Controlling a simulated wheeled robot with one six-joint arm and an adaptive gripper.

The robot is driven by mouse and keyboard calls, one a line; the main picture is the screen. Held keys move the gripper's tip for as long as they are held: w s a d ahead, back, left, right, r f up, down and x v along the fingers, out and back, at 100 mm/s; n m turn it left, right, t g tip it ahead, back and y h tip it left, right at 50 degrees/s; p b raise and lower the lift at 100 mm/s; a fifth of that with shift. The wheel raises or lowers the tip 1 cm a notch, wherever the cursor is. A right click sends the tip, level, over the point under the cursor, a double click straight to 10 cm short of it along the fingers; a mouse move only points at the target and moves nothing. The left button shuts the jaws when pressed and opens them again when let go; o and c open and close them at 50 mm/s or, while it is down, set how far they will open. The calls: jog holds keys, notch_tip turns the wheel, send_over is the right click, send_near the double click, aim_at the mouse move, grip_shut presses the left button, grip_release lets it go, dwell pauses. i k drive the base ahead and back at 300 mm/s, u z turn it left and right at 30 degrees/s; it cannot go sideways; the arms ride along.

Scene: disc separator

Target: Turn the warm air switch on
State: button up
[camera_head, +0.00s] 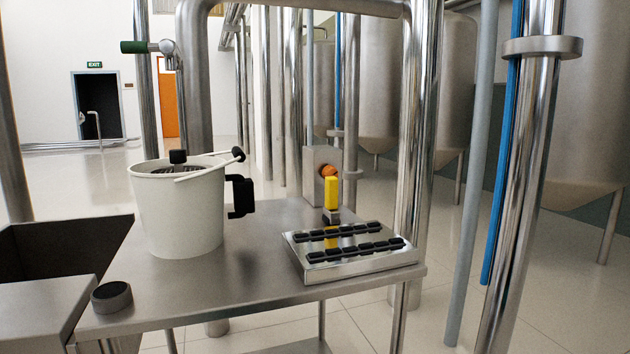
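No readable label marks the warm air switch, so I cannot tell which control it is. A metal box (347,261) with two rows of black keys lies on the steel table (262,282). Behind it, an orange knob (327,171) shows in front of an upright grey plate (309,172), with a yellow upright piece (331,193) just below it. My gripper is not in view.
A white bucket (178,222) with a black side handle and a rod across its rim stands on the table. Steel pipes (520,190) rise at the right, with tanks behind. A dark bin (60,245) is at the left. The table's front middle is bare.

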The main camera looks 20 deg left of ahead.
aim_at(329, 171)
jog(key=u, duration=1.05)
jog(key=i, duration=0.1)
jog(key=z, duration=0.05)
